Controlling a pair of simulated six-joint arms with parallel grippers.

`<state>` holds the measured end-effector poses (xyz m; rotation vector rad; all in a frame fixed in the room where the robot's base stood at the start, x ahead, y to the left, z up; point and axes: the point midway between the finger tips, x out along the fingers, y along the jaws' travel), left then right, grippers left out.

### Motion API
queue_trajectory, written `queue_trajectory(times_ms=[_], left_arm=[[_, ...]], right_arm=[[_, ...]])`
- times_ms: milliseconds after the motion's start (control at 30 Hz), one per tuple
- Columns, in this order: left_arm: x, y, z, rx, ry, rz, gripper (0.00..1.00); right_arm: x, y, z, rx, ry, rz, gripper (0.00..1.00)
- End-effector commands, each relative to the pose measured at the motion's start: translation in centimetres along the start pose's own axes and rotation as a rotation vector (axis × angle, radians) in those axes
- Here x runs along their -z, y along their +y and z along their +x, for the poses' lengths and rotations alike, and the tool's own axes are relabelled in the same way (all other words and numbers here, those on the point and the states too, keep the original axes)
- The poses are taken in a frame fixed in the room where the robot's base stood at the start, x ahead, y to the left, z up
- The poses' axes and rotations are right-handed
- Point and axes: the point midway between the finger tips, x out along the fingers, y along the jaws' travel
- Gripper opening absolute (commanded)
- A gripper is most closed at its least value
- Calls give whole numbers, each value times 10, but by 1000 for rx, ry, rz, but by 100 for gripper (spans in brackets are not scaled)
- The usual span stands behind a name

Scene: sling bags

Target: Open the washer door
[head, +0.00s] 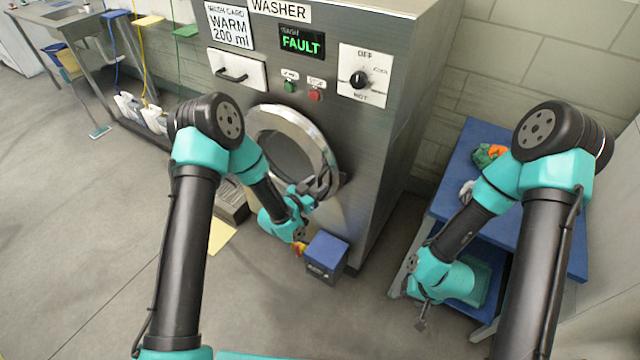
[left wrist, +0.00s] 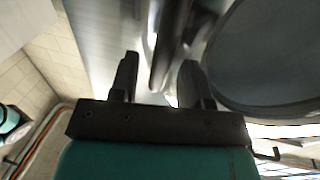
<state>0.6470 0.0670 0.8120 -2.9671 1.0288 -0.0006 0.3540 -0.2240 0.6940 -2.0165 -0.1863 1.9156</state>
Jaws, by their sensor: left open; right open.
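The washer (head: 385,125) is a large steel machine with a round chrome-rimmed door (head: 300,122). The door looks flat against the front; I cannot tell if it is latched. My left gripper (head: 318,190) is at the lower right of the door rim, partly hiding it. In the left wrist view its open fingers (left wrist: 160,78) are on either side of a shiny metal handle bar (left wrist: 168,45), not closed on it. The dark round door window (left wrist: 265,55) is to the right there. My right gripper (head: 422,318) is open and empty, low and away from the washer.
The washer panel has a green FAULT display (head: 302,42), two buttons, a dial (head: 360,80) and a drawer (head: 237,68). A small blue-topped box (head: 327,250) stands on the floor below the door. A blue table (head: 470,150) is at the right.

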Motion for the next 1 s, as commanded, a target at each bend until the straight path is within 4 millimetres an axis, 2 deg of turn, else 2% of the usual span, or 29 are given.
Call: queue_trajectory(times_ms=[200, 467, 900, 1000], left_arm=[[0, 0, 14, 0, -1, -1, 43], [0, 0, 15, 0, -1, -1, 43], [0, 0, 15, 0, 0, -1, 1], [0, 0, 15, 1, 0, -1, 0]], right_arm=[[0, 0, 0, 0, 0, 0, 69], [0, 0, 0, 0, 0, 0, 69], [0, 0, 0, 0, 0, 0, 69], [0, 0, 0, 0, 0, 0, 69]])
